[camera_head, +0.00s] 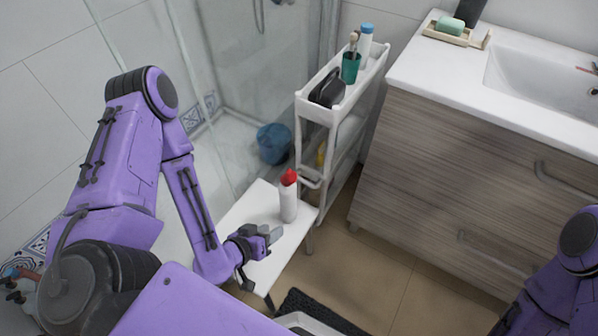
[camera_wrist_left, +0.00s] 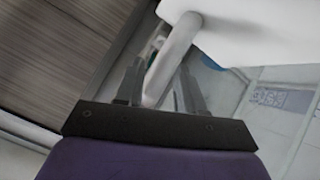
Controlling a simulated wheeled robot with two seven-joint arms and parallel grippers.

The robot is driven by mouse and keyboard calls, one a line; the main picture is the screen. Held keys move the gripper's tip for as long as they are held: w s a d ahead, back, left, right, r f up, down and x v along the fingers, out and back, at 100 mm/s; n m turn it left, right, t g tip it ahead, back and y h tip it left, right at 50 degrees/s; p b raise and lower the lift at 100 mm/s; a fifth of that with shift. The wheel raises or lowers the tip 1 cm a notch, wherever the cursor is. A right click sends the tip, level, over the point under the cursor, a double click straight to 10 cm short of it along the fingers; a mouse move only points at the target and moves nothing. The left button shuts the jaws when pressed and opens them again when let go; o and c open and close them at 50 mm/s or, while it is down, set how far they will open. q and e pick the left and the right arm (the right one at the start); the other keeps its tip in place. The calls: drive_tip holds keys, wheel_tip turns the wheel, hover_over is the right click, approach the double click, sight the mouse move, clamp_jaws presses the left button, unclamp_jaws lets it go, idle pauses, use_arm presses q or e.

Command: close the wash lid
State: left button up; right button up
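A white wash bottle (camera_head: 288,204) with a red lid (camera_head: 289,176) stands upright on a white bench (camera_head: 258,208). I cannot tell from this distance whether the lid is open or shut. My left gripper (camera_head: 274,235) is near the bench's front edge, in front of the bottle and apart from it. In the left wrist view its fingers (camera_wrist_left: 160,88) are spread, with nothing clearly held; a pale bench leg (camera_wrist_left: 175,55) shows between them, seemingly beyond. The bottle is not clearly visible in the wrist view. My right arm shows at the lower right, but its gripper is out of view.
A white slim cart (camera_head: 318,112) stands behind the bench, holding a green cup (camera_head: 350,68), a dark object (camera_head: 327,88) and a bottle (camera_head: 365,42). A wooden vanity (camera_head: 470,170) stands to the right. A blue bucket (camera_head: 273,143) sits behind the glass. Floor between bench and vanity is clear.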

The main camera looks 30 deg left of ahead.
sight(289, 169)
use_arm(q)
drive_tip(key=w+a+r+t+b, duration=0.2)
drive_tip(key=w+r+t, duration=0.3)
drive_tip(key=r+t, duration=0.4)
drive_tip(key=shift+g+y, duration=0.3)
drive_tip(key=shift+g, duration=0.4)
drive_tip(key=w, duration=0.6)
drive_tip(key=w+r, duration=0.1)
drive_tip(key=w, duration=0.2)
drive_tip(key=shift+w+d+p, duration=0.15)
drive_tip(key=shift+d+p, duration=0.2)
drive_tip(key=shift+d, duration=0.05)
drive_tip(key=shift+w, duration=0.6)
clamp_jaws()
use_arm(e)
wheel_tip(289, 169, down, 2)
drive_tip(key=shift+f, duration=0.2)
